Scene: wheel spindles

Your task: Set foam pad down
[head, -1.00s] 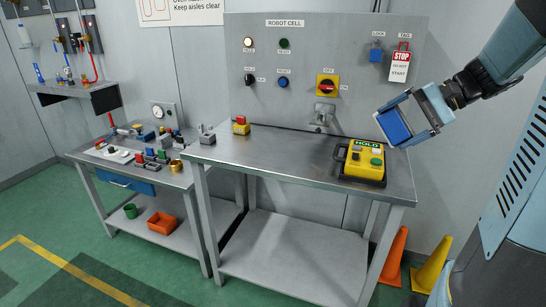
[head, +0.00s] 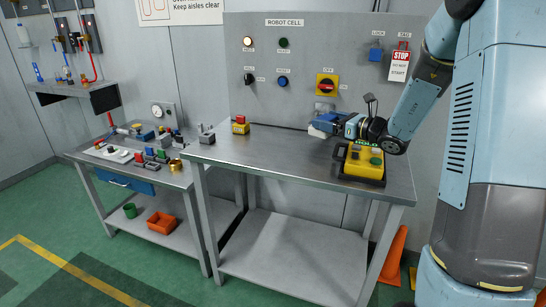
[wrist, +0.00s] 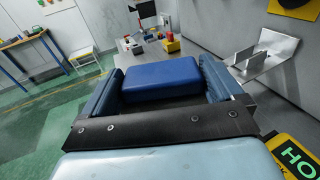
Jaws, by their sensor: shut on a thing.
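The foam pad (wrist: 162,78) is a blue block with rounded edges. In the wrist view my gripper (wrist: 163,85) is shut on it, with a dark finger on its left and right sides. In the head view my gripper (head: 328,123) is above the right part of the metal bench (head: 265,152), in front of the grey panel. There the blue pad (head: 326,117) shows only in part beside a pale patch. The pad appears held above the bench top; the exact gap cannot be told.
A yellow HOLD control box (head: 363,163) sits on the bench just below and right of my gripper. A metal bracket (wrist: 267,50) is on the panel close by. A red-and-yellow button box (head: 240,126) stands at the back left. The bench's middle is clear.

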